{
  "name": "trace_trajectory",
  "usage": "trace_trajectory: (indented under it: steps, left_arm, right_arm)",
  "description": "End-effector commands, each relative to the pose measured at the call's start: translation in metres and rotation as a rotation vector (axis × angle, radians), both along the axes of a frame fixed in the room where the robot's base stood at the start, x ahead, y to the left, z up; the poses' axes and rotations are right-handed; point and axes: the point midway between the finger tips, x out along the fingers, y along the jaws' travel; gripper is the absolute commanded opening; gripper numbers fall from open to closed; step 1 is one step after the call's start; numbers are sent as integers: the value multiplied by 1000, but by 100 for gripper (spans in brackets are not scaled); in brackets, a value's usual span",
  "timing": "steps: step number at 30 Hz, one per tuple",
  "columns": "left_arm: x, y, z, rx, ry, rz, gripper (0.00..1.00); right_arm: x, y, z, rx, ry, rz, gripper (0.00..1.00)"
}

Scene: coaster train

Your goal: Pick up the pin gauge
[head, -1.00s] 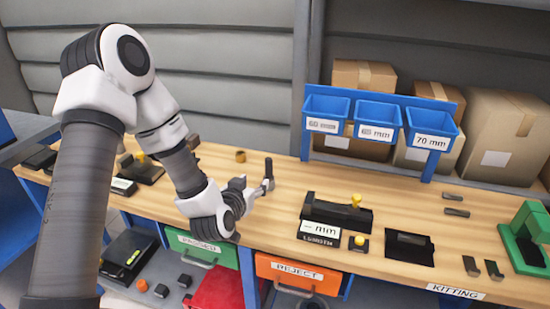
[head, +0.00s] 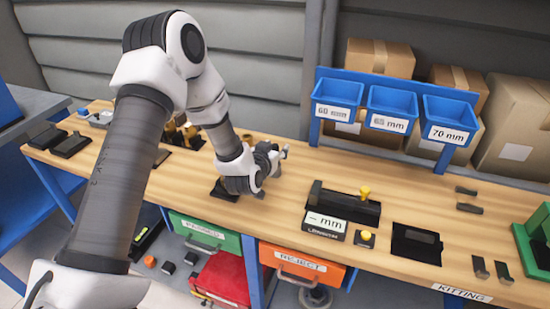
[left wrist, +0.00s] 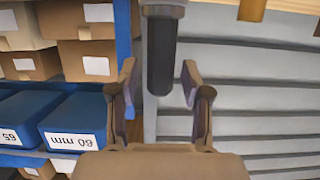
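A dark, round-ended rod (left wrist: 161,60) with a grey collar, which looks like the pin gauge, shows at the top middle of the left wrist view, where the scene appears upside down. My left gripper (head: 283,152) is open above the middle of the bench. In the left wrist view its two fingers (left wrist: 158,72) stand either side of the rod, with a gap on each side. I cannot tell how far the rod lies between them in depth. In the head view I cannot make the rod out clearly near the fingertips. My right gripper is not in view.
A dark fixture with a yellow knob (head: 342,203) stands on the wooden bench (head: 400,191) to the right. Blue bins (head: 388,108) hang behind, before cardboard boxes (head: 517,120). A dark pad (head: 417,243) and a green stand (head: 532,240) lie farther right.

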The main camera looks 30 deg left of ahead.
Motion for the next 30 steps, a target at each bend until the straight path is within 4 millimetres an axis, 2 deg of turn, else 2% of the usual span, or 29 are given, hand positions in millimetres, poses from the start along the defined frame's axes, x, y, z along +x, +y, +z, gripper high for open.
trace_trajectory:
  steps: [1, 3, 16, 20, 24, 25, 30]
  left_arm:
    - [0, 0, 0, 0, 0, 0, 23]
    - [0, 0, 0, 0, 0, 0, 0]
    - [-1, 0, 2, 0, 2, 0, 0]
    - [0, 0, 12, -2, -1, 1, 0]
    - [0, 0, 34, -1, -4, 1, 0]
    - [-2, 0, 37, -2, -3, 1, 0]
    - [-38, -10, 36, -4, 1, 0, 0]
  right_arm:
    - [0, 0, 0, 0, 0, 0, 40]
    - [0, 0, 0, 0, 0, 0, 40]
    - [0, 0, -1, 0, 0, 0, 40]
    - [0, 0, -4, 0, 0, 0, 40]
    - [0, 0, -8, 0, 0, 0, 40]
    - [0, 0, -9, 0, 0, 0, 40]
    - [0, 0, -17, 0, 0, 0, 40]
